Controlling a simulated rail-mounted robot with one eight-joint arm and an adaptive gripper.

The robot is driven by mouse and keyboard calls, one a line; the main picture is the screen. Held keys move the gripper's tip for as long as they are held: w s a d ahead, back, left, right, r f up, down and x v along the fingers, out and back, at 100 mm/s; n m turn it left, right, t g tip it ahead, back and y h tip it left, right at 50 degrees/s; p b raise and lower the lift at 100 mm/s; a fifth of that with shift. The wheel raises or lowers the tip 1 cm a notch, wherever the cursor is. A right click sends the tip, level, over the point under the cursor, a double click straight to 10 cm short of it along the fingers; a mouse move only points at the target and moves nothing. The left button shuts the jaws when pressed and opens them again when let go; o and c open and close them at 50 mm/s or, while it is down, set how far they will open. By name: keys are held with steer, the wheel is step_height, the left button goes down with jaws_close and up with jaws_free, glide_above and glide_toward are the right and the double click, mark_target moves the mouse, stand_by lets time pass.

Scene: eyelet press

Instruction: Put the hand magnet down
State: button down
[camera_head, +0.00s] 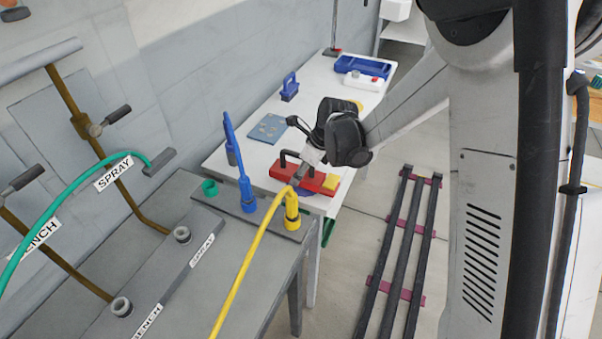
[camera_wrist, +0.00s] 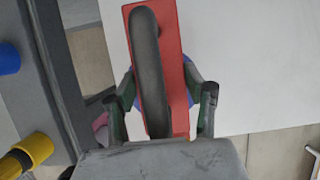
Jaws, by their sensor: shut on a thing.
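The hand magnet (camera_head: 317,185) is a red bar with a black arched handle, by the near end of the white table. In the wrist view the red bar (camera_wrist: 178,70) runs lengthwise between my fingers, its dark handle along the top. My gripper (camera_head: 299,179) is shut on it, with one finger at each side in the wrist view (camera_wrist: 162,100). A blue rounded thing (camera_head: 305,193) shows partly under the bar. Whether the bar touches the table cannot be told.
The white table (camera_head: 235,154) holds a blue-grey plate (camera_head: 268,129), a blue handled block (camera_head: 289,87), a blue tray (camera_head: 362,66) and a white box (camera_head: 363,81). Blue and yellow nozzles (camera_head: 292,212) stand on the adjoining grey bench.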

steer(key=shift+f, duration=0.25)
steer(key=shift+f, duration=0.15)
steer(key=c, duration=0.9)
jaws_free()
steer(key=shift+o, duration=0.2)
steer(key=shift+r, duration=0.3)
steer(key=v, duration=1.2)
steer(key=s+d+r+n+t+h, duration=0.2)
steer(key=s+d+r+n, duration=0.65)
steer(key=s+n, duration=0.2)
steer(key=s+d+n+t+h, duration=0.1)
steer(key=s+d+n, duration=0.2)
steer(key=s+n, duration=0.3)
steer(key=s+d+r+n+t+h, duration=0.1)
steer(key=s+d+n+t, duration=0.1)
steer(key=s+n, duration=0.4)
steer(key=shift+s+d+r, duration=0.3)
steer(key=shift+s+d, duration=0.6)
steer(key=shift+s, duration=0.8)
